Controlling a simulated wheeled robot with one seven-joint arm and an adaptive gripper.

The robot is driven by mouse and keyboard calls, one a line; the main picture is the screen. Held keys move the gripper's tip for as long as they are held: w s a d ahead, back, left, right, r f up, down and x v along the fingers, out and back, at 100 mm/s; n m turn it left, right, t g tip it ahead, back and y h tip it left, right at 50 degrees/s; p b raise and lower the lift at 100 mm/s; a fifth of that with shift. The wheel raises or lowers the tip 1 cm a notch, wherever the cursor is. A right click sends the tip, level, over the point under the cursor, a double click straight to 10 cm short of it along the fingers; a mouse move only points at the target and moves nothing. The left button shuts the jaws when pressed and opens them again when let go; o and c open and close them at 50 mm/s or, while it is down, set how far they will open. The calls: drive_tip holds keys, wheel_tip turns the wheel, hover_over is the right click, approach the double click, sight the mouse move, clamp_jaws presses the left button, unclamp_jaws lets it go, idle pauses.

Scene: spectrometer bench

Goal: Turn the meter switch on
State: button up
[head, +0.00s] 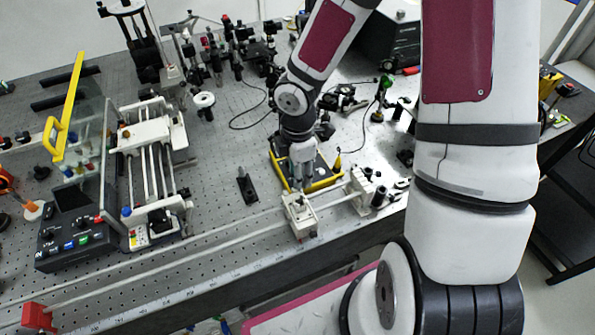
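My gripper (302,168) points down over a yellow-edged dark device (324,184) near the bench's front edge. This device may be the meter. My gripper and wrist cover most of its face, so I cannot make out its switch or the switch's position. The fingertips are too small and too hidden to show whether they are open or shut, or whether they touch the device.
A white block on a rail (300,214) stands just in front of the device. A control box with coloured buttons (72,243) and a yellow-handled clear shield (70,105) are at left. Optics (235,50) crowd the back. The perforated bench top (215,185) is mostly clear mid-left.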

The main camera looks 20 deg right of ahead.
clamp_jaws()
drive_tip(key=shift+m, duration=0.3)
drive_tip(key=m, duration=0.6)
drive_tip(key=shift+p, duration=0.35)
drive_tip(key=m, duration=0.7)
drive_tip(key=shift+m, duration=0.3)
unclamp_jaws()
